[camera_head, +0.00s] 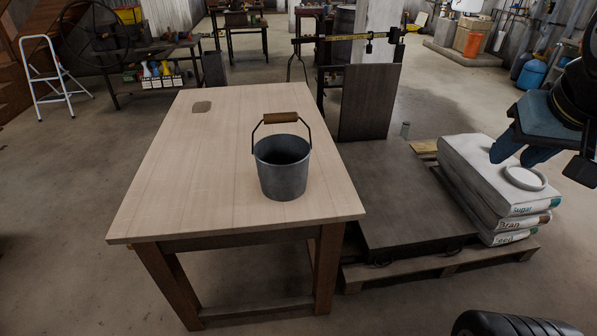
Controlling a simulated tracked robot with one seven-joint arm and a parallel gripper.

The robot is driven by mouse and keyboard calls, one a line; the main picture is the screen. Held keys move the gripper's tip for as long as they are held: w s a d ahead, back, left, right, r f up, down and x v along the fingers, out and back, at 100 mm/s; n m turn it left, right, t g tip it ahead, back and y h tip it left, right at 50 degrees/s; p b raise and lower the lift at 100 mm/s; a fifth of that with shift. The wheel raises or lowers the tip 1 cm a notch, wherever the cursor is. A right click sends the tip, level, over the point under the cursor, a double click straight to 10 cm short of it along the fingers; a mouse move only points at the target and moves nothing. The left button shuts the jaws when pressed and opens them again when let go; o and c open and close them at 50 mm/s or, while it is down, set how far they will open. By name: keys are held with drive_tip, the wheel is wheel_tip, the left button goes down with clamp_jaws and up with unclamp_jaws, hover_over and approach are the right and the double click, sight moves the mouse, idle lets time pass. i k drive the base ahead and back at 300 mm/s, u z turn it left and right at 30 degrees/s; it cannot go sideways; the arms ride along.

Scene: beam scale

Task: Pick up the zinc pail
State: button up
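The zinc pail (282,172) is a grey metal bucket standing upright on the right front part of a light wooden table (190,190). Its wire handle stands up, with a brown wooden grip (281,117) at the top. The pail's dark inside looks empty. My gripper (514,157) is at the right edge of the view, above the stacked sacks and well to the right of the pail. It does not touch the pail. Its blue fingers point down, and I cannot tell how far apart they are.
A platform beam scale (405,205) stands right of the table on a pallet (440,266), with a yellow beam (340,37) behind. Stacked sacks (480,185) with a white dish (525,178) on top lie farther right. Open floor lies left of the table.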

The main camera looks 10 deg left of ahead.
sight(282, 159)
drive_tip(key=u, duration=0.15)
drive_tip(key=i, duration=0.9)
drive_tip(key=z, duration=0.05)
